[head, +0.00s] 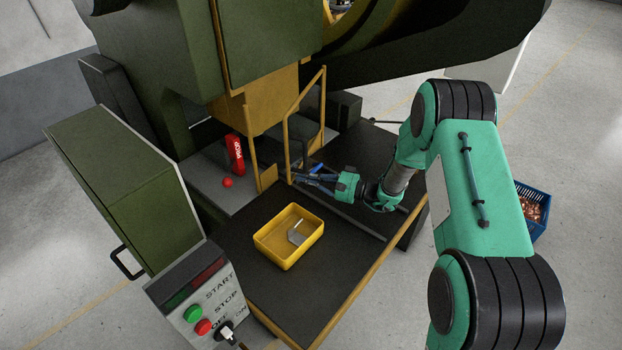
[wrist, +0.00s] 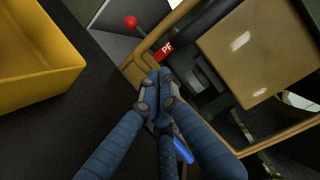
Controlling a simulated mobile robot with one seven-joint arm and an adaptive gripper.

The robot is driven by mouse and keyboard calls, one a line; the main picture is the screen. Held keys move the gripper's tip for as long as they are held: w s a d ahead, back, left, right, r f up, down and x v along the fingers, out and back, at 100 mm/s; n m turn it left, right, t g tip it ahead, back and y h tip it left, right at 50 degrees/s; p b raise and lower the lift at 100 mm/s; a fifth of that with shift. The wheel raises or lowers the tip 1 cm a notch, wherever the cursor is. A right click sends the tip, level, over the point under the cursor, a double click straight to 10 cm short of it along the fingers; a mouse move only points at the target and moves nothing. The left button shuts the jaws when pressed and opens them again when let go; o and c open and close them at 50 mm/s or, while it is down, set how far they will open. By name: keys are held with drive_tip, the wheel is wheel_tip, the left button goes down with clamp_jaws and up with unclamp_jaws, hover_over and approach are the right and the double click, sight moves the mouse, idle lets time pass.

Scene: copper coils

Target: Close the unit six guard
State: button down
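The guard is a yellow frame (head: 285,130) on the front of the green press (head: 255,40). It stands at an angle, with an open gap towards the press bed. In the wrist view its yellow bars (wrist: 262,143) run around the press opening. My gripper (head: 290,174) reaches in from the right, low beside the guard's lower edge. In the wrist view my gripper (wrist: 157,80) has its dark fingers together, tips close to a yellow part of the guard. Whether they touch it is unclear. I see nothing held between them.
A red PROP block (head: 236,154) and red knob (head: 227,183) are on the press bed. A yellow tray (head: 270,256) with a grey metal piece stands on the dark table (head: 345,262). A control box (head: 195,300) is at front left, a blue crate (head: 540,195) at right.

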drive_tip(key=shift+a, duration=0.1)
idle(0.3)
drive_tip(key=b+x, duration=0.6)
drive_tip(key=x, duration=0.6)
drive_tip(key=shift+w+r+b, duration=0.3)
drive_tip(key=shift+w, duration=0.15)
drive_tip(key=shift+r, duration=0.1)
approach(291, 183)
drive_tip(key=b+x, duration=0.1)
drive_tip(key=x, duration=0.4)
drive_tip(key=shift+a+r, duration=0.1)
